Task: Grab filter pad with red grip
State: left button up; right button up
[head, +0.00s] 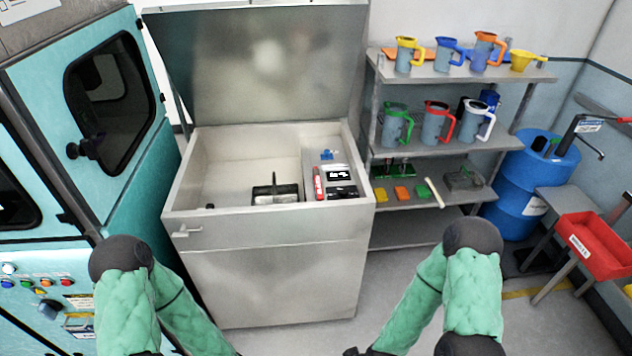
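I cannot make out for certain a filter pad with a red grip. A red, upright narrow item (317,184) stands in the right compartment of the open steel cabinet; it is too small to identify. A dark block with an upright handle (275,192) sits in the cabinet's basin, and its handle looks dark, not red. Small yellow (380,195), orange (401,193) and green (421,192) pads lie on a lower rack shelf. My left gripper is below the picture. Only a dark edge at the end of my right arm (358,352) shows at the bottom.
The steel cabinet (265,275) stands ahead with its lid (265,70) raised. Jugs stand on the upper levels of the rack (455,75) on the right. A blue drum (530,180) and a red tray (600,246) are farther right. A teal machine (145,190) is close on the left.

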aim_at(317, 182)
jog(key=i+l+u, duration=0.2)
jog(key=u, duration=0.15)
jog(key=i+l+u, duration=0.25)
jog(key=u, duration=0.15)
jog(key=i+l+u, duration=0.35)
jog(key=k, duration=0.05)
